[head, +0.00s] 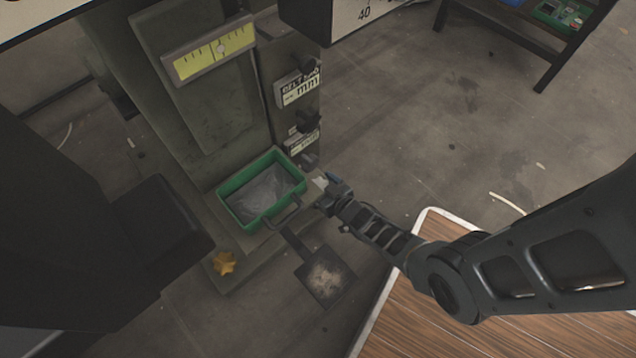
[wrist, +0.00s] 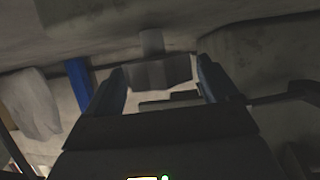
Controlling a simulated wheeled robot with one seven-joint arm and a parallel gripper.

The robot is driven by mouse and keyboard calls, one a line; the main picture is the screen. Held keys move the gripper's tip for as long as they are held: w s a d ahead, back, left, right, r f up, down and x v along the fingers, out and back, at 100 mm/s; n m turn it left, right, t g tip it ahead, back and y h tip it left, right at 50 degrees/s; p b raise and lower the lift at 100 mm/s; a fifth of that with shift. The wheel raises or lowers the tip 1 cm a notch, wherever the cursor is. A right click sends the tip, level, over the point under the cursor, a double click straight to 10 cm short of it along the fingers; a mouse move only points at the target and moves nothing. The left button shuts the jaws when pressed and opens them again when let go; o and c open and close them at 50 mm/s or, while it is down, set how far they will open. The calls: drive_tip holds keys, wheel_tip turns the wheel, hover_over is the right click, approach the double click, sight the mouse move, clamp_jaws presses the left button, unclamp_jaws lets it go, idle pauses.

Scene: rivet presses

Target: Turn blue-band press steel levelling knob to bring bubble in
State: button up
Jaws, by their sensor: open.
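In the head view my gripper (head: 328,188) is at the right front corner of the press base (head: 243,276), by the green tray, and mostly hides the knob. The yellow level vial (head: 190,66) with dark scale marks is tilted on the press. Its small bubble (head: 221,47) looks near the middle; its exact place is unclear.
A green tray (head: 233,212) sits on the press base. A yellow star-shaped knob (head: 224,263) is at the front left corner. A dark pedal plate (head: 325,277) juts out below my gripper. A wooden tabletop (head: 430,325) is at the lower right. Open floor lies right of the press.

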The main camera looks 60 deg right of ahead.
drive_tip(key=c, duration=1)
drive_tip(key=shift+o, duration=0.2)
drive_tip(key=shift+d+n, duration=0.15)
drive_tip(key=shift+n, duration=0.15)
drive_tip(key=shift+n+t+y+p, duration=0.3)
drive_tip(key=shift+n+y+p, duration=0.2)
drive_tip(key=shift+y, duration=0.4)
drive_tip(key=shift+n+y, duration=0.6)
drive_tip(key=shift+y, duration=0.1)
drive_tip(key=shift+n+y, duration=0.3)
